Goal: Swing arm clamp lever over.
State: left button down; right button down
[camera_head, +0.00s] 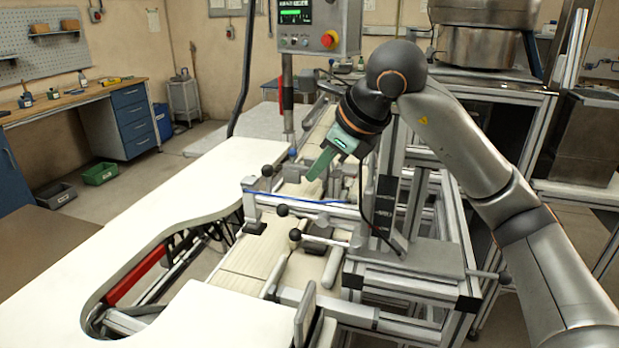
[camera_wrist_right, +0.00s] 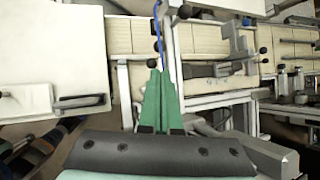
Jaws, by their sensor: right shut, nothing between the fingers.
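My right gripper (camera_head: 312,177) is shut and empty, its green fingers pointing down above the conveyor frame. In the right wrist view its fingers (camera_wrist_right: 160,72) lie together, near several black ball knobs. In the head view, several levers end in black knobs: one knob (camera_head: 267,170) at the upper left, a middle knob (camera_head: 282,210), and a lower knob (camera_head: 295,234) on a bright rod running right. I cannot tell which is the arm clamp lever. The fingers appear apart from all the knobs in the head view. My left gripper is out of view.
A blue line (camera_head: 300,200) runs along the crossbar below the gripper. A white curved tabletop (camera_head: 170,235) lies left, with a control box (camera_head: 318,27) on a post behind. Metal framing (camera_head: 415,255) stands close on the right. The space above the tabletop is clear.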

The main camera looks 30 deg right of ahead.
aim_at(286, 210)
jog(key=p+x, duration=0.1)
jog(key=x, duration=1.1)
jog(key=shift+w+a+f, duration=0.1)
jog(key=shift+f, duration=0.15)
jog(key=shift+w+a+f+b, duration=0.1)
jog(key=shift+w+f+b, duration=0.15)
jog(key=shift+f+b, duration=0.3)
jog(key=shift+a+f, duration=0.1)
jog(key=shift+s, duration=0.1)
